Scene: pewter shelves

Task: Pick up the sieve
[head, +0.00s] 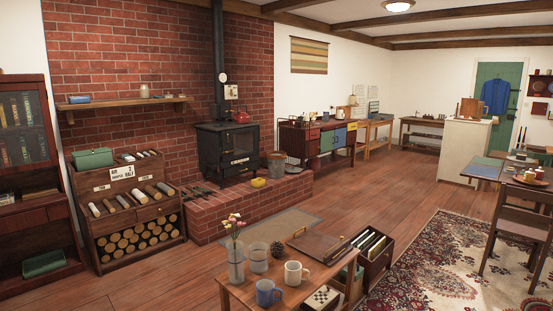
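I cannot make out a sieve for certain in the head view. Far objects on the sideboard (297,139) and the back benches are too small to tell apart. Neither of my grippers is in view, and no part of my arms shows.
A low wooden table (235,291) with glasses, a blue mug (268,293) and a white mug (293,273) stands in front. A brick hearth (240,205) bears a black stove (228,150). A dining table and chair (520,225) stand right. Wooden floor (385,185) is open mid-room.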

